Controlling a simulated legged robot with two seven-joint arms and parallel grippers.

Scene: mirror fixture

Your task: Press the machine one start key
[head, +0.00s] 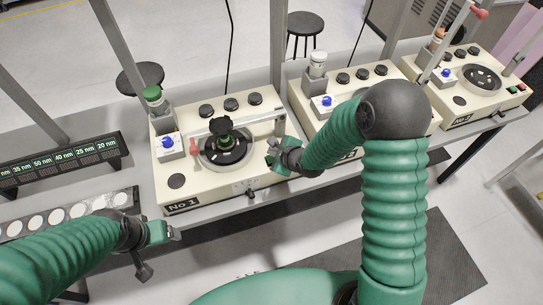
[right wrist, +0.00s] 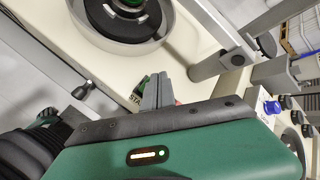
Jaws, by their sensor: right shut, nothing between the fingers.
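Machine one (head: 222,180), a cream box marked "No 1", stands on the bench in the middle left of the head view. Its green start key (right wrist: 138,92) shows in the right wrist view, with part of its lettering visible and the rest hidden behind my fingers. My right gripper (head: 275,158) is at the machine's front right corner. It is shut and empty, and its fingertips (right wrist: 154,82) are right beside the key; I cannot tell whether they touch it. My left gripper (head: 172,234) is in front of the bench, apart from the machine; its jaws are too unclear to read.
A round bowl (head: 242,160) with a dark holder sits on machine one. Grey posts rise beside it. A second machine (head: 300,95) and a third (head: 490,103) stand to the right. A label rack (head: 60,160) and a tray of white discs (head: 125,198) lie left.

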